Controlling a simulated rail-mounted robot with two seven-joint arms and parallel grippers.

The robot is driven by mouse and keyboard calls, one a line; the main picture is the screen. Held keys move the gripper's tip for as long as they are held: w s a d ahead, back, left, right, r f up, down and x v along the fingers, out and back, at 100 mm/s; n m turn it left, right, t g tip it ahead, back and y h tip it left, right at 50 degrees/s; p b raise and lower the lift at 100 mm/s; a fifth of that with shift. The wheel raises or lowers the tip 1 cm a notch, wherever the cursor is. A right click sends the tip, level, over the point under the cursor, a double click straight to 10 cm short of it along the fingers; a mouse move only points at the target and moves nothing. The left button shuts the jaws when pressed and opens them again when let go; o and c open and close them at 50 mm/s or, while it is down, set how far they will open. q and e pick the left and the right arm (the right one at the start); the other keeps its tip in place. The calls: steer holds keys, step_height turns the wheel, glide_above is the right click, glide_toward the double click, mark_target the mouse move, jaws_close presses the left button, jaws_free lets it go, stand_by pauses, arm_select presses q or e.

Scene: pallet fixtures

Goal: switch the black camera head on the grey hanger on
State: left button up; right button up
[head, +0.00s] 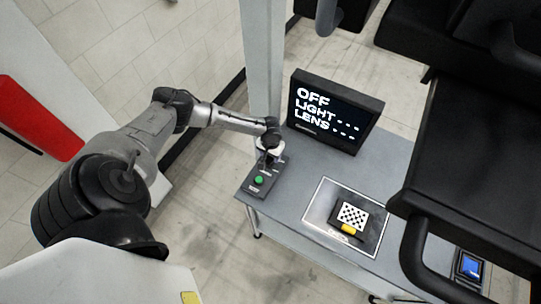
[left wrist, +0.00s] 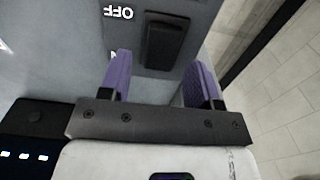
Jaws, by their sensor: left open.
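In the head view, a grey upright bar with a dark part beside it (head: 328,16) is cut off at the top edge; I cannot tell whether it is the hanger with the camera head. A black screen (head: 333,112) reads OFF, LIGHT and LENS. My left gripper (head: 268,155) is low over the table's left end, by a dark control box (head: 257,184) with a green button. In the left wrist view, its purple fingers (left wrist: 160,82) are apart and empty. Beyond them, a black rocker switch (left wrist: 165,43) sits on a grey surface beside an OFF label (left wrist: 118,12). My right gripper is out of view.
A blue-screened device (head: 469,265) is at lower right. Tiled floor is open at left.

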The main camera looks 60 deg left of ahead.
arm_select(q)
steer(key=shift+f, duration=0.65)
steer(key=shift+c, duration=0.4)
steer(key=c, duration=0.8)
steer(key=p, duration=0.2)
steer(key=t+p, duration=0.1)
steer(key=shift+s+d+r+y+p, duration=0.15)
steer(key=shift+s+r+y+p, duration=0.1)
steer(key=shift+y+p, duration=0.15)
steer(key=shift+c, duration=0.2)
steer(key=shift+f+t+p, duration=0.15)
steer(key=shift+t+p, duration=0.2)
steer(key=shift+t, duration=0.05)
steer(key=o, duration=0.9)
